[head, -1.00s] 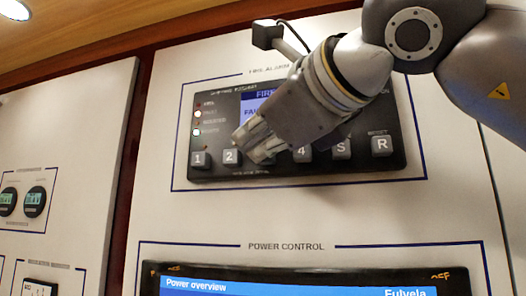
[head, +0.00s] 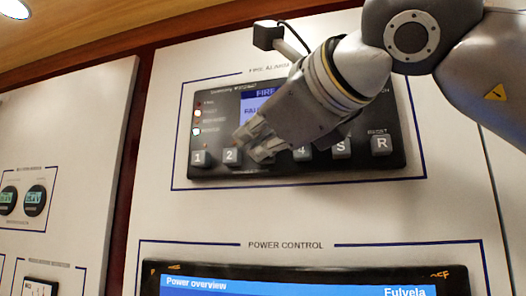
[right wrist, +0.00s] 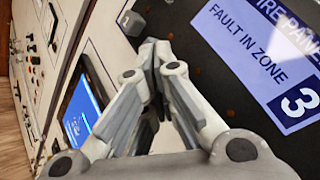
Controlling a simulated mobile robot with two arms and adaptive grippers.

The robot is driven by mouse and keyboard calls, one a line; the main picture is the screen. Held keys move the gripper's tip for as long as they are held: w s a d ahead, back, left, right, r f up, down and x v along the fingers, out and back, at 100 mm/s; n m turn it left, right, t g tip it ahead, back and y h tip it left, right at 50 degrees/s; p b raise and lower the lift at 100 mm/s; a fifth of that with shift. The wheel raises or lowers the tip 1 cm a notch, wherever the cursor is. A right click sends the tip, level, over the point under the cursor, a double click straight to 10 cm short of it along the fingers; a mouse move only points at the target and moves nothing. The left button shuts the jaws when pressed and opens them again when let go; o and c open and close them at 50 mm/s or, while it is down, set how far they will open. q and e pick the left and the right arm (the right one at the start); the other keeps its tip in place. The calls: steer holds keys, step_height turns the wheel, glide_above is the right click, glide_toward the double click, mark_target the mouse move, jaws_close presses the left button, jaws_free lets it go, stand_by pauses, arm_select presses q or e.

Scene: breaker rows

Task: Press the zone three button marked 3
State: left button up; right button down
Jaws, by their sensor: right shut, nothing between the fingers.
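The dark fire alarm panel (head: 215,176) is on a pale wall board in the head view. Its lower row shows grey keys: key 1 (head: 199,158), key 2 (head: 231,156), key 4 (head: 302,152), key S (head: 341,147) and key R (head: 381,145). The key 3 place, between 2 and 4, is hidden behind my right gripper (head: 252,146). That gripper is shut and empty, with its fingertips just right of key 2. I cannot tell whether they touch the panel. In the right wrist view the closed fingertips (right wrist: 151,58) also show. My left gripper is not in view.
The panel's screen (right wrist: 262,55) reads "FAULT IN ZONE 3" in the right wrist view. Below the panel is a power control display (head: 300,283). Round meters (head: 35,201) sit on the left board.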

steer(key=shift+w, duration=0.15)
stand_by(0.4)
steer(key=shift+w+d, duration=0.15)
steer(key=shift+w, duration=0.1)
steer(key=shift+s, duration=0.1)
steer(key=shift+s+b, duration=0.25)
steer(key=shift+b, duration=0.15)
steer(key=s+a+b, duration=0.1)
steer(key=s+a, duration=0.1)
steer(key=s, duration=0.3)
steer(key=shift+s, duration=0.35)
